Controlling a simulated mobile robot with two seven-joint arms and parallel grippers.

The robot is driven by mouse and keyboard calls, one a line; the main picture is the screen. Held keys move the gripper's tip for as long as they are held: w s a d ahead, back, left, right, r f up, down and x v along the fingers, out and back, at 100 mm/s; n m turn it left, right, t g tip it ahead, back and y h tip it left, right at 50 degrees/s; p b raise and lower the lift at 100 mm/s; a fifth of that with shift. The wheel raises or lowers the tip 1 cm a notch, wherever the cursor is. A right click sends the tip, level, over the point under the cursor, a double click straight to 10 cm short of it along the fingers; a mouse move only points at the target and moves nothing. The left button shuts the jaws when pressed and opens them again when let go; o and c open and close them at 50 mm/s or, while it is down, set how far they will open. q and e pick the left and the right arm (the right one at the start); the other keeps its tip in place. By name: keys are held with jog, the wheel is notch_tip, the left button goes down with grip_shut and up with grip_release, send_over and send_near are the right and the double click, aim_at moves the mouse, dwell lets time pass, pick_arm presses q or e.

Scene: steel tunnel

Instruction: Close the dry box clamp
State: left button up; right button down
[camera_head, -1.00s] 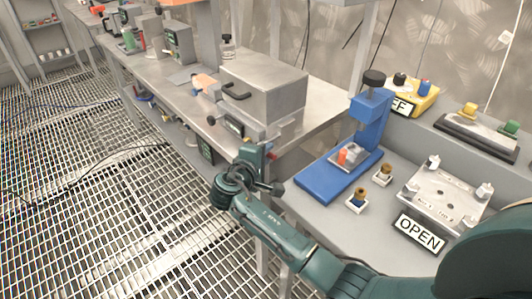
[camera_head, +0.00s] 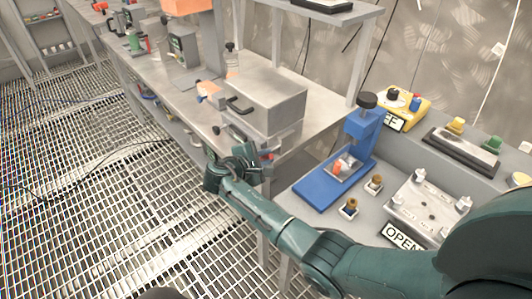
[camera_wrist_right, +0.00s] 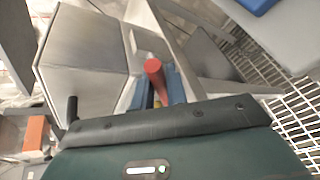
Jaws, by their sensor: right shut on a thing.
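The dry box (camera_head: 265,95) is a grey metal box on the long bench, with a black handle (camera_head: 240,104) on its front; it also fills the upper left of the right wrist view (camera_wrist_right: 85,50). The clamp shows as a red-tipped lever (camera_wrist_right: 154,70) beside the box in the right wrist view. My right gripper (camera_head: 262,160) is at the near lower side of the box. Its blue fingers are shut on the red lever, and the contact is partly hidden by the dark wrist housing. I cannot tell how the clamp's latch sits. My left gripper is not in view.
A blue press (camera_head: 340,170) and a metal fixture plate (camera_head: 420,207) with an OPEN sign (camera_head: 402,237) stand on the nearer bench at right, close to my right arm. A grey shelf post (camera_head: 358,70) rises behind the box.

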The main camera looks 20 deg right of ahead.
jog(key=shift+w+r+n, duration=0.1)
jog(key=shift+n, duration=0.2)
dwell(0.4)
jog(key=c, duration=1.4)
grip_release()
jog(key=v, duration=1.3)
jog(key=shift+a+r, duration=0.15)
jog(key=shift+a, duration=0.05)
jog(key=shift+w, duration=0.15)
